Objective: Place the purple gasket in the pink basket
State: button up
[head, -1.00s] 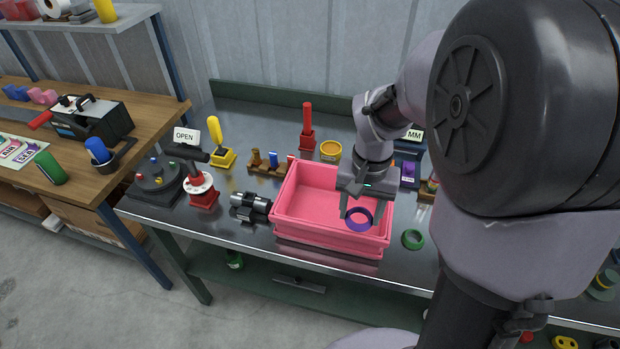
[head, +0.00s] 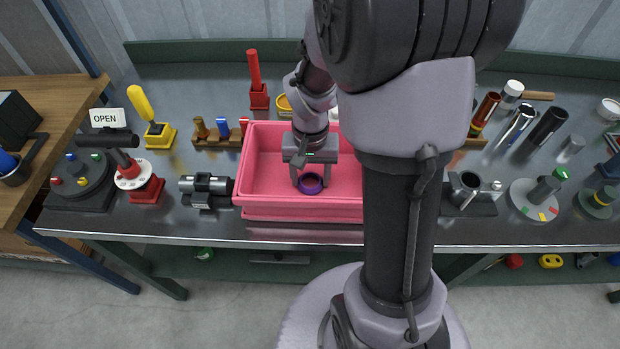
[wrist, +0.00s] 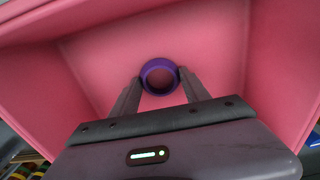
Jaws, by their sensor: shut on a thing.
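The pink basket (head: 262,168) stands on the metal bench, and its right part is hidden behind my arm. My gripper (head: 311,184) points down inside the basket's outline and is shut on the purple gasket (head: 311,190). In the wrist view the gasket (wrist: 145,83) is a purple ring between the two fingertips (wrist: 158,82), with the pink basket floor (wrist: 205,50) behind it and the basket walls around it. I cannot tell whether the gasket touches the floor.
A chrome clamp (head: 207,187) stands close to the basket's left side. A cup fixture (head: 466,190) is to the right. The bench's front edge (head: 200,240) is just ahead of the basket.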

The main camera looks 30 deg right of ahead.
jog(key=o, duration=1.4)
notch_tip(320, 180, up, 12)
jog(key=p, duration=0.5)
jog(key=s+a+r+t, duration=0.2)
jog(key=s+a+r, duration=0.1)
jog(key=a+r, duration=0.1)
jog(key=s+a+r+n+t+y, duration=0.1)
jog(key=s+a+r+t, duration=0.1)
jog(key=s+a+r, duration=0.2)
jog(key=s+a+r+n+t+y, duration=0.1)
jog(key=s+a+r, duration=0.3)
jog(key=a, duration=0.2)
jog(key=shift+a+r+t, duration=0.3)
jog(key=shift+r+t, duration=0.05)
jog(key=shift+t, duration=0.05)
jog(key=shift+s, duration=0.1)
